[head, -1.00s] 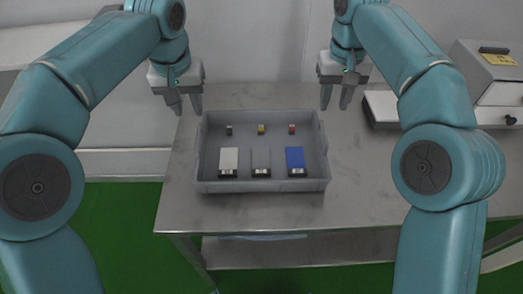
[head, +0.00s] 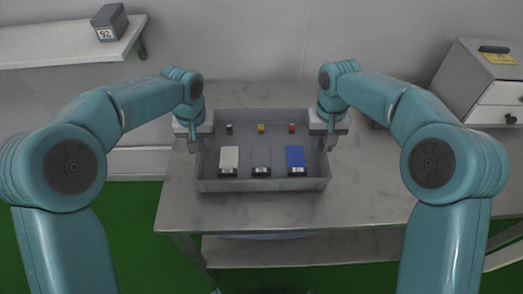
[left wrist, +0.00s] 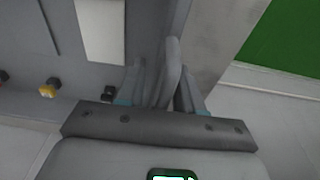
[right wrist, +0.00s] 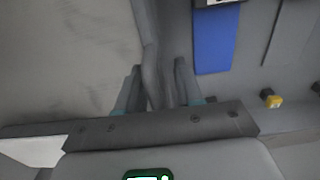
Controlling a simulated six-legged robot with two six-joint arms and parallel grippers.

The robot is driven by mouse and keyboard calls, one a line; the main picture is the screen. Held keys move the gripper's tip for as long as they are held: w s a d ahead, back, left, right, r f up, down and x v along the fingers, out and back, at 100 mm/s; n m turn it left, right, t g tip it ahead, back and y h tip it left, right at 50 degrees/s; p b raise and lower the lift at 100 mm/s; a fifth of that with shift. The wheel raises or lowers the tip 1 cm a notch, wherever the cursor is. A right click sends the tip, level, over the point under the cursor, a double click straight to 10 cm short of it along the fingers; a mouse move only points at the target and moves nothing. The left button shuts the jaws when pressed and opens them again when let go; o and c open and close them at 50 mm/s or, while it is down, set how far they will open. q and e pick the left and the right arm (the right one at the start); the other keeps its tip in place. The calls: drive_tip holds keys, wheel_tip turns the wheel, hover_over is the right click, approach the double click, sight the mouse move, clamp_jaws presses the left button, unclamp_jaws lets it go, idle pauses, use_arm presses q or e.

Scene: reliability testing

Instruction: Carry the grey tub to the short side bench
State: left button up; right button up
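My left gripper (head: 196,143) is low at the tub's left side wall. In the left wrist view its spread fingers stand on either side of that wall (left wrist: 172,62). My right gripper (head: 322,143) is low at the right side wall. In the right wrist view its spread fingers stand on either side of that wall (right wrist: 150,50). Both look open; finger contact cannot be told. A white bench (head: 50,47) stands at the upper left.
A dark box marked 92 (head: 110,22) is on the white bench. A white drawer unit (head: 490,85) stands on the right. The metal table (head: 370,195) is clear in front and to the right of the tub. Green floor (head: 130,225) shows at left.

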use_arm(q)
clamp_jaws()
use_arm(e)
clamp_jaws()
